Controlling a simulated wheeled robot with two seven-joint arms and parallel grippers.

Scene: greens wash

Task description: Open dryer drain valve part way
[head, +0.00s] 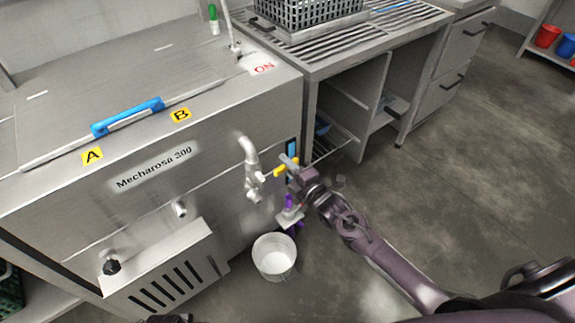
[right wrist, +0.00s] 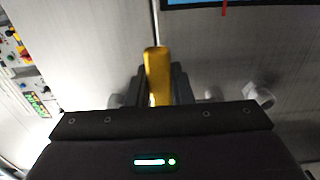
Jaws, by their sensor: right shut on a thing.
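The drain valve's yellow lever (head: 281,169) is at the right part of the front of the steel machine marked "Mecharosa 300". My right gripper (head: 289,170) reaches in from the right and is shut on the lever. In the right wrist view the yellow lever (right wrist: 156,68) stands upright between the two dark fingers (right wrist: 158,88); its lower end is hidden by the gripper body. The valve body is mostly hidden behind my gripper, so I cannot tell how far it is turned.
A white bucket (head: 274,257) stands on the floor below. A metal tap (head: 250,165) is just left of the lever, and a purple part (head: 288,201) is below it. A slatted steel table (head: 345,45) with a basket (head: 305,12) is behind. The floor at right is clear.

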